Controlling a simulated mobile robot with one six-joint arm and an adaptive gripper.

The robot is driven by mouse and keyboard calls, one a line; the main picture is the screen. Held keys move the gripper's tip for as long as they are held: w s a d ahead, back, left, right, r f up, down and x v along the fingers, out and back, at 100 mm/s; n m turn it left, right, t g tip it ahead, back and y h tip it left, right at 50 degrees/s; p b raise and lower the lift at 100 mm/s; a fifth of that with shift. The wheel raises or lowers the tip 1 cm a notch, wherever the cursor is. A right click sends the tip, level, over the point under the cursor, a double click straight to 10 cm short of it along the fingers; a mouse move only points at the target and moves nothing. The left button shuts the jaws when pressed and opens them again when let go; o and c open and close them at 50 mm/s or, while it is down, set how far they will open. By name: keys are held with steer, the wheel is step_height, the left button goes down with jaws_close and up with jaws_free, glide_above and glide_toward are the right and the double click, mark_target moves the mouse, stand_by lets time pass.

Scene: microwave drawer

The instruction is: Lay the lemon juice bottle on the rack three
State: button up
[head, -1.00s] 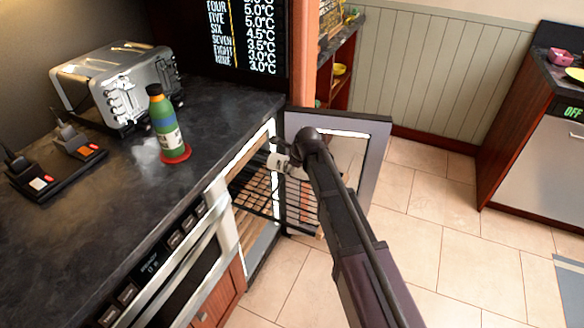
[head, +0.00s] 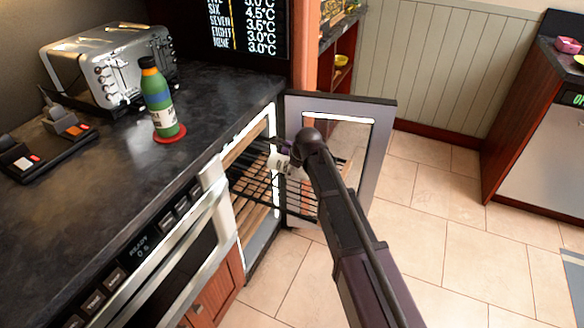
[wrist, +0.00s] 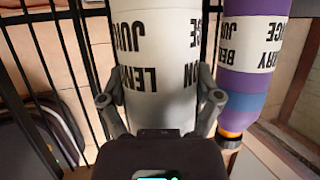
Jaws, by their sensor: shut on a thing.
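The lemon juice bottle (wrist: 160,62) has a white body with a black-lettered label, upside down in the wrist view. My gripper (wrist: 160,100) is shut on it, one finger on each side. In the head view, part of the bottle (head: 279,163) shows at the open cabinet, at the level of a dark wire rack (head: 262,186). My arm hides much of my gripper there. Dark rack bars (wrist: 72,62) run beside the bottle in the wrist view. I cannot tell which rack is rack three, or whether the bottle touches a rack.
A purple berry juice bottle (wrist: 245,95) stands close on the right in the wrist view. The cabinet's glass door (head: 378,150) is open to the right of my arm. A green bottle (head: 160,103) and a toaster (head: 100,62) stand on the dark counter (head: 210,95).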

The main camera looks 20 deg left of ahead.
steer(key=shift+f+b, duration=0.55)
steer(key=shift+f, duration=0.3)
steer(key=o, duration=1.1)
steer(key=shift+r, duration=0.15)
